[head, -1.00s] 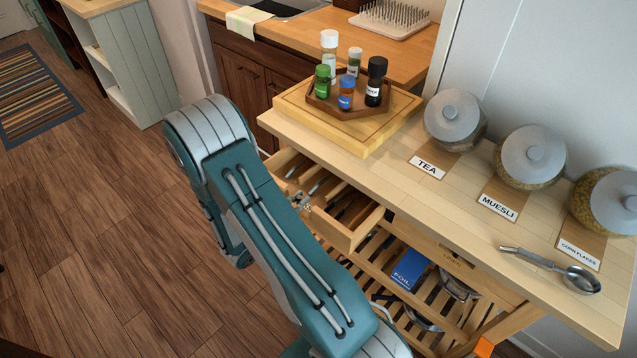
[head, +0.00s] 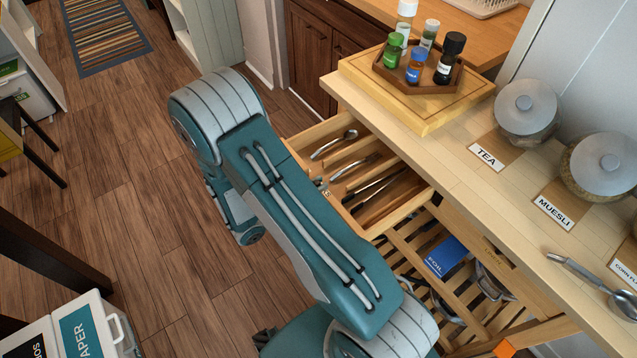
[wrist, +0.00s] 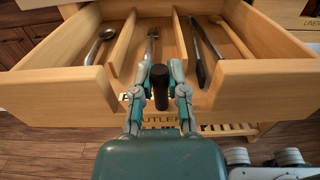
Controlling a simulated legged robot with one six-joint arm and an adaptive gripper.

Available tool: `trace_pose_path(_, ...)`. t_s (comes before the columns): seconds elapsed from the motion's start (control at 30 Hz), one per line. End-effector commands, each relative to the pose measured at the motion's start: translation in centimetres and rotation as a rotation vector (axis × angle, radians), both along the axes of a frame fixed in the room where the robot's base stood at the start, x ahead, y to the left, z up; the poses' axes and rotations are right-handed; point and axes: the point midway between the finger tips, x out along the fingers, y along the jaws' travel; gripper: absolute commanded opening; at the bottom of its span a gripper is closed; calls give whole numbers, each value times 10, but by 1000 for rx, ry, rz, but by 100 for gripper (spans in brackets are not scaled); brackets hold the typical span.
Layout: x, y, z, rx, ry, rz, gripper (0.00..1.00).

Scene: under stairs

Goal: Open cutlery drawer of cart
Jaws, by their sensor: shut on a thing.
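The cutlery drawer (wrist: 60,83) of the cart is pulled out. In the head view the drawer (head: 322,130) shows several compartments with cutlery, partly hidden by my arm. My gripper (wrist: 160,92) is shut on the dark drawer handle (wrist: 160,88) at the middle of the drawer front. The label below the handle is partly covered. In the head view my arm hides the gripper almost wholly.
The cart top (head: 455,160) bears a board (head: 365,82) with a spice tray, labelled jars (head: 527,108) and a scoop (head: 590,283). A slatted shelf (head: 410,250) below holds a blue foil box (head: 446,257). Wooden floor (head: 130,170) is free at left; bins (head: 85,330) stand at lower left.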

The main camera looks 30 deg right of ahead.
Motion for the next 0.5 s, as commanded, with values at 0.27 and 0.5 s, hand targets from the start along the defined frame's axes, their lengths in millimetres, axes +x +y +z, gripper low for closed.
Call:
trace_pose_path(0.27,1,0,0,0,-2,3,54)
trace_pose_path(0.5,1,1,0,0,-2,2,54)
